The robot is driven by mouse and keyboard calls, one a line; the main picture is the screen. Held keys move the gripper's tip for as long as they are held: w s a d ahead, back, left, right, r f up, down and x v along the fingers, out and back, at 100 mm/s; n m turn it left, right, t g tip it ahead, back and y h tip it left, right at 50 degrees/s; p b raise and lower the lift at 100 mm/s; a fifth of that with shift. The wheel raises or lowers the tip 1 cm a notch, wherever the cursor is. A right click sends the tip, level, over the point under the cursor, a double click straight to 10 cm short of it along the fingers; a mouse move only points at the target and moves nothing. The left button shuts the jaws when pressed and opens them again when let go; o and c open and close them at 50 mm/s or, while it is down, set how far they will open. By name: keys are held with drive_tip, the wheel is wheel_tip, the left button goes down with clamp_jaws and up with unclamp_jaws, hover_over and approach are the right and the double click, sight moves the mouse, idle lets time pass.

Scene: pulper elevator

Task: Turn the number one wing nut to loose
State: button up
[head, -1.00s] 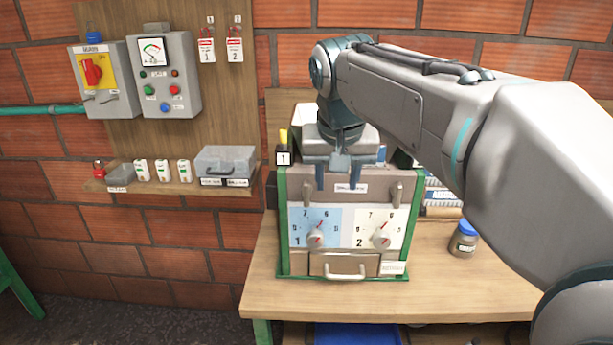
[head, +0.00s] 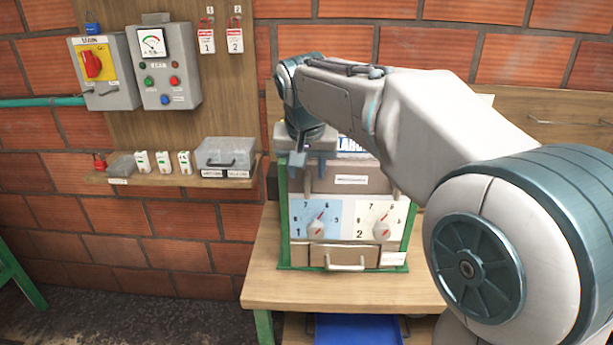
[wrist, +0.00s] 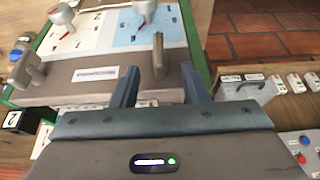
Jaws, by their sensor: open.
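The number one wing nut (wrist: 158,54) is a flat beige-grey tab on the top front of the machine, beside the blue number 1 dial plate (head: 309,214). In the wrist view it stands between and just ahead of the two blue fingers of my gripper (wrist: 158,69). My gripper is open, and I cannot tell whether a finger touches the nut. The number two wing nut (wrist: 27,70) is at the left in the wrist view.
The green-framed machine stands on a wooden bench (head: 268,288). A drawer handle (head: 345,267) sticks out below the dials. A wall shelf (head: 160,180) with a grey lidded box (head: 225,152) lies left of the machine. Red tags hang on the board above.

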sight(307, 174)
drive_tip(key=shift+x, duration=1.6)
clamp_jaws()
